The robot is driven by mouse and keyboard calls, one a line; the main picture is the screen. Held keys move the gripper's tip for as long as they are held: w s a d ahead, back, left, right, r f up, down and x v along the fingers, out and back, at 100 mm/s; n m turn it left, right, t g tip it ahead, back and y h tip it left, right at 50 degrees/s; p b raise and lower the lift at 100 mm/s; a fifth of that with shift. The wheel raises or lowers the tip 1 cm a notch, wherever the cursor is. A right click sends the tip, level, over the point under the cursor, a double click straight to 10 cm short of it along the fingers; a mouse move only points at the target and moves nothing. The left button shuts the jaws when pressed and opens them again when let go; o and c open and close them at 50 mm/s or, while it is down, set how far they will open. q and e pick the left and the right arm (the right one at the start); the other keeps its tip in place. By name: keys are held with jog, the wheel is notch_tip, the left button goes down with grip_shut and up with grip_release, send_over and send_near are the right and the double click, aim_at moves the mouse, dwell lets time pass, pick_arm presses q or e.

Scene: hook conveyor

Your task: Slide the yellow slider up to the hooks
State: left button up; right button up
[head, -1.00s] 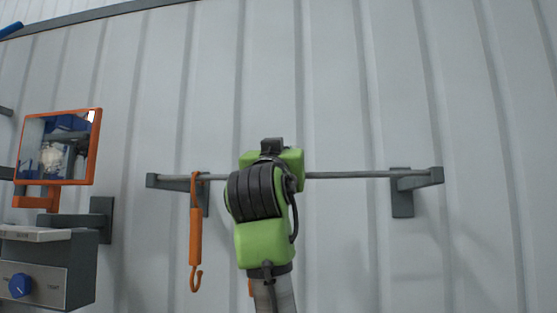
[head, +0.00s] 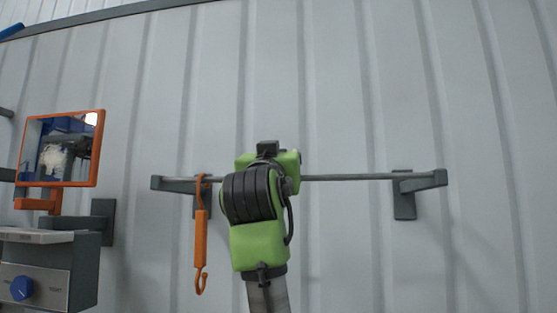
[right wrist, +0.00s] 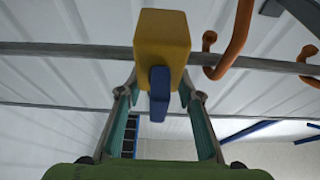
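The yellow slider (right wrist: 162,40) sits on the grey rail in the right wrist view, with a blue handle (right wrist: 158,92) hanging from it. My right gripper (right wrist: 160,82) has one finger on each side of the handle. Orange hooks (right wrist: 232,45) are on the rail, to the right of the slider in this view. In the head view one orange hook (head: 201,238) hangs near the rail's left end. My green right wrist there hides the slider. My left gripper is out of view.
The rail (head: 345,178) runs along a ribbed wall between two grey brackets (head: 404,195). At the left are an orange-framed mirror (head: 60,148) and a grey box with a blue knob (head: 21,288). The rail right of my arm is clear.

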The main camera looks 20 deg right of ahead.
jog(key=shift+s+f, duration=0.1)
jog(key=shift+s, duration=0.1)
jog(key=v, duration=1.1)
jog(key=shift+s+a, duration=0.2)
jog(key=shift+a, duration=0.15)
